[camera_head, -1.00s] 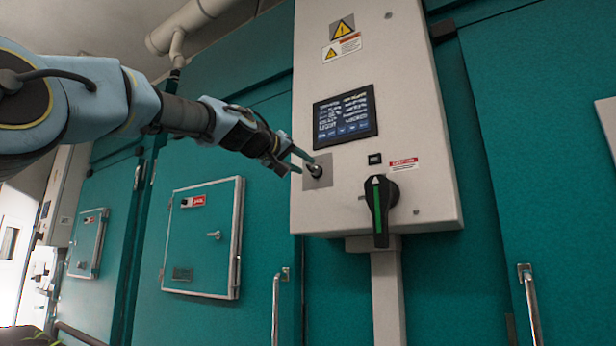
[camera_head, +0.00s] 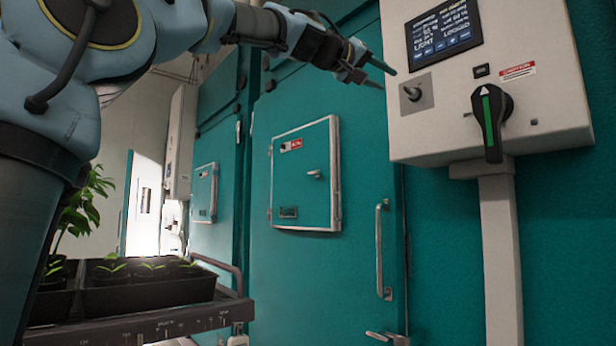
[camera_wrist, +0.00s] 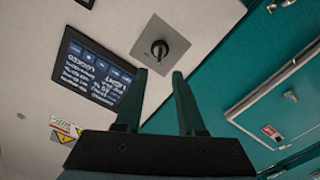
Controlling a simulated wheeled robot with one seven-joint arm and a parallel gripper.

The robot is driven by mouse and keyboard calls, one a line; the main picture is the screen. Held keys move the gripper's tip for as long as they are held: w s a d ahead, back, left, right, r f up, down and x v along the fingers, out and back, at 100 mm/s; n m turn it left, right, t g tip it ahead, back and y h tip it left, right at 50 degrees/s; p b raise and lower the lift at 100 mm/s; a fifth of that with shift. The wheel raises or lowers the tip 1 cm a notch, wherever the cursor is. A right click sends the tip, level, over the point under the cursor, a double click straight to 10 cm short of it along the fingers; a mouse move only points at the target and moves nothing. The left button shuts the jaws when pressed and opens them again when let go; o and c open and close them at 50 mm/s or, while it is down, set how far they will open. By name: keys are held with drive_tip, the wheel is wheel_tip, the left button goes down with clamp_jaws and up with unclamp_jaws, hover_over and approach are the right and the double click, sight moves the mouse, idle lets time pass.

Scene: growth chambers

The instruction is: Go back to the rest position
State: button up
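My gripper (camera_head: 379,75) is at the upper middle of the head view, left of the control box (camera_head: 557,95). Its two fingers stand apart with nothing between them, as the wrist view (camera_wrist: 160,95) shows. A small toggle switch (camera_head: 412,93) on a grey plate sits on the box, just beyond the fingertips and apart from them. The switch also shows ahead of the fingers in the wrist view (camera_wrist: 159,48). The screen (camera_head: 443,35) above it reads "LIGHT LOCKED".
A black rotary handle (camera_head: 489,122) with a green stripe is right of the switch. A teal hatch (camera_head: 304,178) and a door handle (camera_head: 380,248) are on the chamber wall. A cart (camera_head: 190,318) with trays of seedlings (camera_head: 150,290) stands at lower left.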

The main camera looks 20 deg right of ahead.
drive_tip(key=w+a+f+n+t+y+p, duration=0.1)
drive_tip(key=w+a+f+y+p, duration=0.15)
drive_tip(key=w+f, duration=0.5)
drive_tip(key=w+a+f+n+t+y+p, duration=0.1)
drive_tip(key=w+a+f+y, duration=0.3)
drive_tip(key=f, duration=0.7)
drive_tip(key=w+a+f+n+y+p, duration=0.1)
drive_tip(key=w+a+f+y, duration=0.15)
drive_tip(key=a+f, duration=0.55)
drive_tip(key=w+a+f+n+y+p, duration=0.1)
drive_tip(key=w+a+f+n+y, duration=0.15)
drive_tip(key=a+f, duration=0.55)
drive_tip(key=s+a+f+g+y+p, duration=0.2)
drive_tip(key=s+a+f+y, duration=0.1)
drive_tip(key=a+f, duration=0.95)
drive_tip(key=s+a+f+n+g+y+p, duration=0.2)
drive_tip(key=s+a+f+g, duration=0.1)
drive_tip(key=s+a+f, duration=0.7)
drive_tip(key=s+a, duration=0.3)
drive_tip(key=a, duration=0.1)
drive_tip(key=shift+s+f+y+p, duration=0.25)
drive_tip(key=shift+f+y+p, duration=0.05)
drive_tip(key=shift+y, duration=0.05)
